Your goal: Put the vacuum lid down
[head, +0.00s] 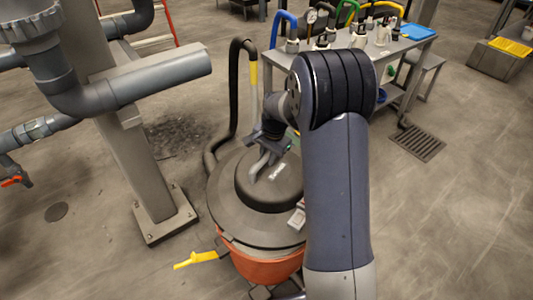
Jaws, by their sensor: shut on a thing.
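The vacuum lid (233,205) is a dark grey disc with a raised round dome in its middle. It sits over an orange vacuum drum (265,266) in the head view, with a pale band visible between lid and drum at the front. Whether the lid touches the drum rim all round I cannot tell. My gripper (262,165) is at the top of the dome, shut on the lid's grey handle (256,171). My arm hides the right side of the lid and drum.
A black hose (233,90) rises behind the lid. A grey pipe stand (150,185) is at left, and a yellow tool-like piece (201,258) sticks out at front left. A metal table (400,47) with hoses and fittings stands behind. Floor at right is open, with a drain grate (418,142).

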